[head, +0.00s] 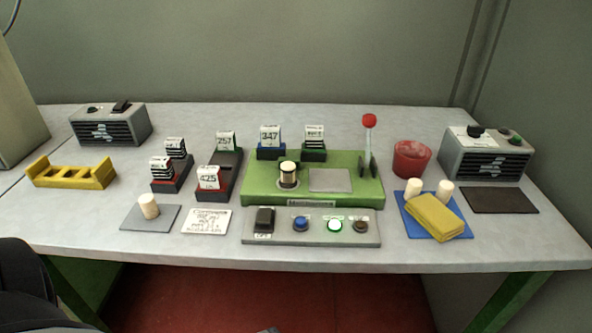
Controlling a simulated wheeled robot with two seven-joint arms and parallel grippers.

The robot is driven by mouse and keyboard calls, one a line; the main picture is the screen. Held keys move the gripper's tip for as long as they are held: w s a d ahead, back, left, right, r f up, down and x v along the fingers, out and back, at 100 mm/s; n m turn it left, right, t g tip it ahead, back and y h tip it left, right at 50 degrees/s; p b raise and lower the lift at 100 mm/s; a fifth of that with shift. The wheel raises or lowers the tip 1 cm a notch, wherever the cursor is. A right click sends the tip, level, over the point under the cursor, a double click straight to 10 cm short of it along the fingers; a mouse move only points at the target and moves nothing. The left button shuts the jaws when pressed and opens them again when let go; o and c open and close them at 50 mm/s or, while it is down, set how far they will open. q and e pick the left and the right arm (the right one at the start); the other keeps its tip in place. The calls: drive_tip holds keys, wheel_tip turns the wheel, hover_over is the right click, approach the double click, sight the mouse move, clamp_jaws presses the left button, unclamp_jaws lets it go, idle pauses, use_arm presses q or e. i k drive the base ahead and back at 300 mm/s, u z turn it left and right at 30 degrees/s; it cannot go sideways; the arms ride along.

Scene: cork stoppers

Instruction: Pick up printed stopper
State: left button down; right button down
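A pale cork stopper (149,205) stands upright on a small grey mat (167,222) at the front left. Another stopper with a pale top (288,168) stands in a dark-banded metallic holder on the green machine (349,192). Two more pale stoppers (414,187) (445,190) are on the blue mat (405,221) at the right, partly behind a yellow sponge-like block (434,217). I cannot make out print on any stopper. Neither gripper shows in the head view; dark parts at the lower left seem to be mine.
A red-knobbed lever (369,121) stands on the machine. Number blocks, a yellow rack (72,174), a red cup (411,159) and two speaker-like boxes surround it.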

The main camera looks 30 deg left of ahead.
sight(287, 169)
drive_tip(key=u, duration=0.5)
drive_tip(key=k, duration=0.6)
drive_tip(key=u, duration=1.15)
drive_tip(key=i, duration=0.75)
drive_tip(key=z, duration=0.15)
